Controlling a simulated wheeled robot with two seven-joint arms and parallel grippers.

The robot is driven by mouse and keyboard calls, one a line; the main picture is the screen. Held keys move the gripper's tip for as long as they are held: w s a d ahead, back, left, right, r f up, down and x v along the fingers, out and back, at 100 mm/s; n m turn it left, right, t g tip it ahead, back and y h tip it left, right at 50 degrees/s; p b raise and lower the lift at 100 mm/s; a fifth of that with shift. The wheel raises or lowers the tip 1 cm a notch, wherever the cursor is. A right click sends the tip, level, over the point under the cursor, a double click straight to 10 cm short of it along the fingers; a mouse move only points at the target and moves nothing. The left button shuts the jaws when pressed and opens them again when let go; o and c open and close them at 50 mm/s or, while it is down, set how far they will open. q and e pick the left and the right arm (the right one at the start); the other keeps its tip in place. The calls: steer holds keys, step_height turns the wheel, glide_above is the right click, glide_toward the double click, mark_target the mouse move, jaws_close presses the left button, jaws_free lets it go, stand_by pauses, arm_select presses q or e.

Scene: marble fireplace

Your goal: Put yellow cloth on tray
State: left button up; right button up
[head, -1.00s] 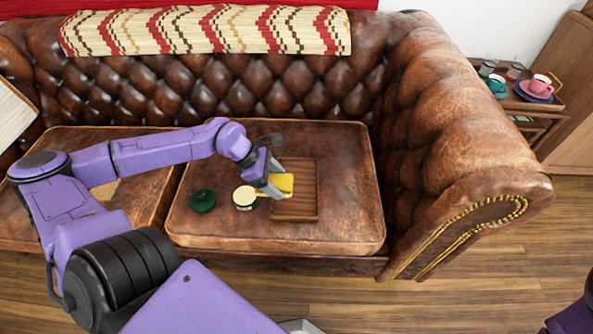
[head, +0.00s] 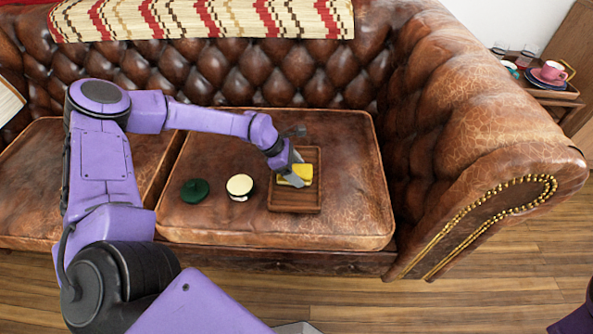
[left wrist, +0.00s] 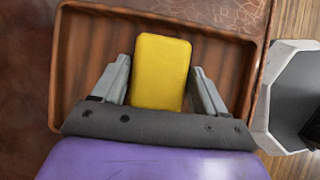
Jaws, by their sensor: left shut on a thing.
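The yellow cloth (head: 304,172) is a small folded-looking yellow block held by my left gripper (head: 293,179). In the left wrist view the cloth (left wrist: 161,72) sits between the two grey fingers of the gripper (left wrist: 162,92). The brown wooden tray (head: 294,203) lies on the right sofa seat cushion. The tray also fills much of the left wrist view (left wrist: 78,70), behind the cloth. The cloth is over the tray's inside; I cannot tell whether it touches the tray floor. My right gripper is not in view.
A dark green round object (head: 194,190) and a cream-topped round object (head: 240,186) sit on the cushion left of the tray. The sofa's armrest (head: 480,170) rises at right. A side table with a pink cup (head: 552,71) stands beyond it.

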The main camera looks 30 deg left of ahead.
arm_select(q)
steer(key=shift+f, duration=0.15)
steer(key=o, duration=0.9)
steer(key=shift+o, duration=0.2)
steer(key=shift+a+r, duration=0.1)
steer(key=shift+r, duration=0.3)
steer(key=p+v, duration=0.4)
steer(key=v, duration=0.7)
steer(key=shift+s+a+r, duration=0.15)
